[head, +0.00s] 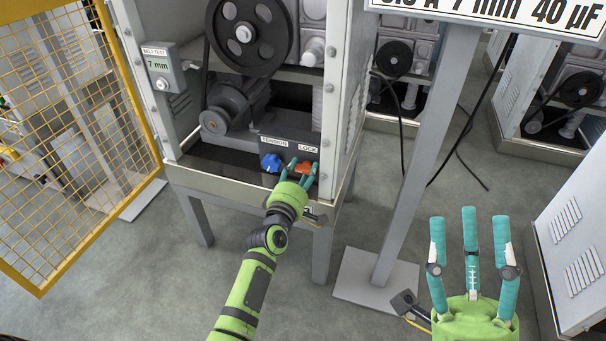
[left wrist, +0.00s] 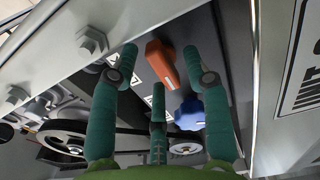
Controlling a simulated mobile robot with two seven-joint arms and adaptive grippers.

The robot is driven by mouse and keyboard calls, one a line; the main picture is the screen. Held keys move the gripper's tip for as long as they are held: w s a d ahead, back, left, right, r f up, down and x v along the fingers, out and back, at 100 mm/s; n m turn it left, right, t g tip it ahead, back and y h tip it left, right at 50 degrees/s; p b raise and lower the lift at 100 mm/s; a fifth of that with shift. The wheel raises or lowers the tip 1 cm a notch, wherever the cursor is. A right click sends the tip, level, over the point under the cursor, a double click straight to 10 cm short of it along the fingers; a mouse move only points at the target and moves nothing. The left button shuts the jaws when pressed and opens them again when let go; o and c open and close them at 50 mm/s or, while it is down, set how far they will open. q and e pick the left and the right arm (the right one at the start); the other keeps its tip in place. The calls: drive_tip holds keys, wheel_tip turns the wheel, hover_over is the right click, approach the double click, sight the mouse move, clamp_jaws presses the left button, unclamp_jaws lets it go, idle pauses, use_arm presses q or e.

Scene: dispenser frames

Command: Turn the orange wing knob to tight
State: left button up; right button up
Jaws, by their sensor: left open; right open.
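The orange wing knob (head: 306,168) sits under the LOCK label (head: 308,148) on the low grey panel of the dispenser frame. In the left wrist view the orange wing knob (left wrist: 161,61) shows as an elongated wing just ahead of the fingertips. My left gripper (head: 298,171) is open at the knob, its teal fingers spread around its front; I cannot tell whether they touch it. It also fills the left wrist view (left wrist: 160,75). My right gripper (head: 470,240) is open and empty, fingers pointing up, away from the frame.
A blue knob (head: 271,162) sits left of the orange one under TENSION, close to my left fingers (left wrist: 190,115). A black pulley (head: 247,35) is above. A yellow mesh guard (head: 75,130) stands open at left. A grey signpost (head: 425,150) stands between my arms.

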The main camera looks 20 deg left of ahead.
use_arm(q)
drive_tip(key=shift+w, duration=0.15)
clamp_jaws()
